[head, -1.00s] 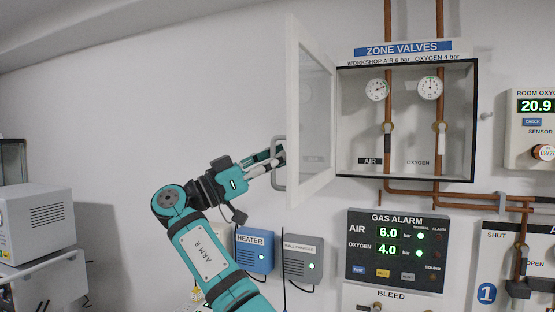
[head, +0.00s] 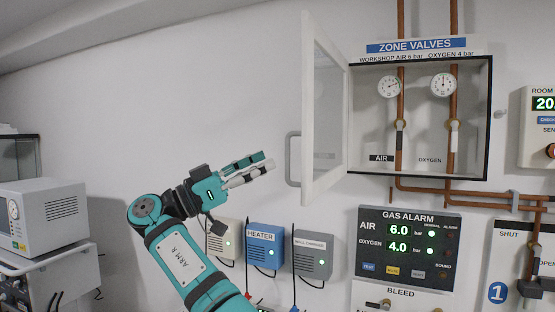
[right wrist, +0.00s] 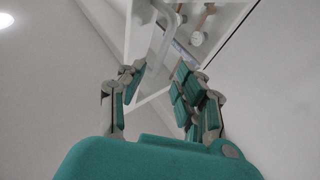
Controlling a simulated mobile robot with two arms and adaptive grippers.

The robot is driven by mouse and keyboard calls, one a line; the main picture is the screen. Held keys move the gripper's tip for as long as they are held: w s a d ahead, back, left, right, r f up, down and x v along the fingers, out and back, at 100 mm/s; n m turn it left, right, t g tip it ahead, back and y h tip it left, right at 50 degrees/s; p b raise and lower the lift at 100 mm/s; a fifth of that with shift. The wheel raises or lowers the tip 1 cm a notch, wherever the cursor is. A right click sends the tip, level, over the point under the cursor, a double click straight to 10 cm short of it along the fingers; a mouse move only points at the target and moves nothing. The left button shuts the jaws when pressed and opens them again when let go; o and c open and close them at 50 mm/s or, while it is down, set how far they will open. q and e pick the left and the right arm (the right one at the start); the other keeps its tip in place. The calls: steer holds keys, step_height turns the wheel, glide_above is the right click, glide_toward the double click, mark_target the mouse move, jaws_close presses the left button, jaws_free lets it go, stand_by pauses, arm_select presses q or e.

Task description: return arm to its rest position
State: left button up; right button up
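My right arm, marked "ARM R" (head: 182,262), reaches up from the lower middle of the head view. Its teal and grey gripper (head: 267,163) is open and empty, with its fingertips just left of the cabinet door's handle (head: 291,160) and apart from it. In the right wrist view the fingers (right wrist: 155,78) are spread, and the pale handle (right wrist: 163,38) shows beyond them. The glazed cabinet door (head: 322,130) stands swung open to the left. My left gripper is not in view.
The zone valve cabinet (head: 420,170) holds gauges and copper pipes. Below are the gas alarm panel (head: 408,280), the blue heater box (head: 265,240) and a grey wall charger (head: 312,262). A grey device (head: 48,225) stands at left. The wall left of the gripper is bare.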

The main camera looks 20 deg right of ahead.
steer(key=shift+a+f, duration=0.35)
steer(key=shift+a, duration=0.3)
steer(key=shift+f, duration=0.1)
